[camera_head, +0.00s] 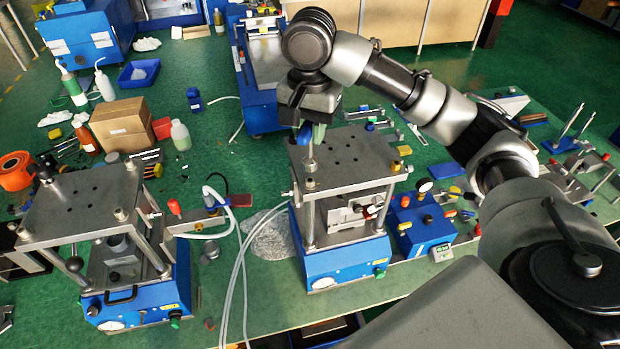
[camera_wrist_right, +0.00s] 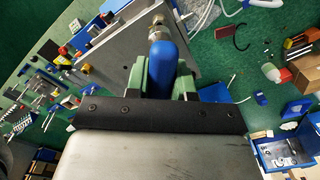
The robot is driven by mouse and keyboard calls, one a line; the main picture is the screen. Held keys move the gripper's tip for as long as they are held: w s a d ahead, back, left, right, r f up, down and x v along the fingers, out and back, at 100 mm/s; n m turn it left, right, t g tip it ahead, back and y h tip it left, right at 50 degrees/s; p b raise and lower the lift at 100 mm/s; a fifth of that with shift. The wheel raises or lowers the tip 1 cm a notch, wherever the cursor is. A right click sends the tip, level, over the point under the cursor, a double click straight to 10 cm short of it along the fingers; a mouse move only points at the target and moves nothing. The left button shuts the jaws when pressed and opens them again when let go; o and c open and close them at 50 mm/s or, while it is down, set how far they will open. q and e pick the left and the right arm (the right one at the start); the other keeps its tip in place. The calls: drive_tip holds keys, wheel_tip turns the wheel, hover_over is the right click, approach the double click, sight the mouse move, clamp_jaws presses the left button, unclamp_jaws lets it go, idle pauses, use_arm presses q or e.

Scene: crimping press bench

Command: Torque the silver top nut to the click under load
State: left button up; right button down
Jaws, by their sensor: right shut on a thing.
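My right gripper (camera_head: 310,128) is shut on the blue handle of a wrench (camera_head: 303,135), above the top plate (camera_head: 355,160) of the right-hand press. In the right wrist view, the green fingers (camera_wrist_right: 163,82) sit on both sides of the blue handle (camera_wrist_right: 163,62), and the wrench's metal head (camera_wrist_right: 157,25) points away over the grey plate. In the head view the head is over the plate's front left corner, where a silver top nut (camera_head: 310,182) shows below it. I cannot tell whether the head is fully seated on a nut. My left gripper is not in view.
A second press (camera_head: 85,205) stands at the left. A blue control box (camera_head: 425,232) is right of the press in use. Clear hoses (camera_head: 240,265) run between the presses. Bottles, a cardboard box (camera_head: 122,125) and loose tools crowd the back left. My right arm spans the right side.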

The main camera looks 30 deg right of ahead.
sight(311, 159)
drive_tip(key=n, duration=0.5)
drive_tip(key=shift+r+n, duration=0.25)
drive_tip(key=shift+n, duration=0.15)
drive_tip(key=n, duration=0.6)
drive_tip(key=shift+r, duration=0.3)
drive_tip(key=n, duration=0.6)
drive_tip(key=shift+d+r+n, duration=0.1)
drive_tip(key=shift+r+n, duration=0.15)
drive_tip(key=shift+n, duration=0.05)
drive_tip(key=n, duration=0.5)
drive_tip(key=shift+r+n, duration=0.2)
drive_tip(key=shift+n, duration=0.1)
drive_tip(key=shift+f, duration=0.15)
drive_tip(key=shift+f+b, duration=0.3)
drive_tip(key=shift+f, duration=1.85)
drive_tip(key=shift+f, duration=1.2)
drive_tip(key=shift+r, duration=0.1)
